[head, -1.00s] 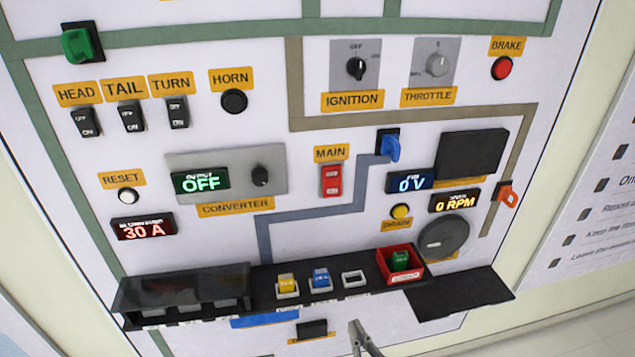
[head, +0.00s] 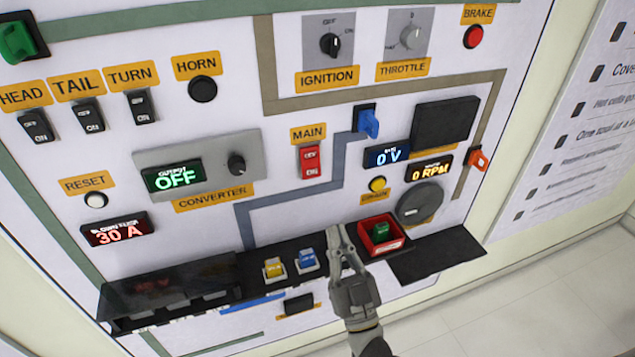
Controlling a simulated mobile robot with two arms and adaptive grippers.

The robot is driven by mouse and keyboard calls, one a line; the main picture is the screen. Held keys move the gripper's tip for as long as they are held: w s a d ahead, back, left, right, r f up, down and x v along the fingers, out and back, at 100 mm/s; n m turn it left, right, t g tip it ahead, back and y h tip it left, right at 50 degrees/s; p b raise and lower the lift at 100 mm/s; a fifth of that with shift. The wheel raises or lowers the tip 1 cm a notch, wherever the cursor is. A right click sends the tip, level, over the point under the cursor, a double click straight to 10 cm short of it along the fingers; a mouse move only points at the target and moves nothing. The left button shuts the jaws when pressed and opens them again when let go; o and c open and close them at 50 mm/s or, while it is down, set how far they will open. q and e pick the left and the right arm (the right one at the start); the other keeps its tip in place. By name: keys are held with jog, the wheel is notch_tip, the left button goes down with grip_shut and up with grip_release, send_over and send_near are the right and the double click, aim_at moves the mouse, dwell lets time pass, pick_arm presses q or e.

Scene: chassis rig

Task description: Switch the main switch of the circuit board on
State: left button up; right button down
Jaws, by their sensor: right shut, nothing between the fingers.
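The circuit board (head: 220,110) is a tilted white panel with labelled switches and displays. The main switch (head: 310,162) is a red rocker under the yellow MAIN label (head: 308,134), near the middle. Which way the rocker is tipped is too small to tell. My right gripper (head: 338,236) is shut and empty. It is in front of the black fuse ledge, below and slightly right of the main switch and apart from it. It hides the empty fuse socket. My left gripper is out of view.
The black ledge (head: 250,262) holds a yellow fuse (head: 273,267), a blue fuse (head: 307,259) and a red box (head: 382,237) with a green fuse. A blue key switch (head: 368,123) sits right of the main switch. The panel between the ledge and main switch is clear.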

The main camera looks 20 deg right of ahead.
aim_at(311, 163)
jog(key=shift+w+f+p+x, duration=0.35)
jog(key=shift+p+x, duration=0.35)
jog(key=shift+x, duration=1.25)
jog(key=shift+w+f+p+x, duration=0.2)
jog(key=shift+f+p+x, duration=0.35)
jog(key=shift+x, duration=1.35)
jog(key=shift+w+f+p+x, duration=0.25)
jog(key=shift+p+x, duration=0.55)
jog(key=shift+x, duration=1.15)
jog(key=shift+f, duration=0.1)
jog(key=f+t+b, duration=0.1)
jog(key=b, duration=0.4)
jog(key=shift+w, duration=0.4)
jog(key=shift+w+r, duration=0.1)
jog(key=shift+r, duration=0.15)
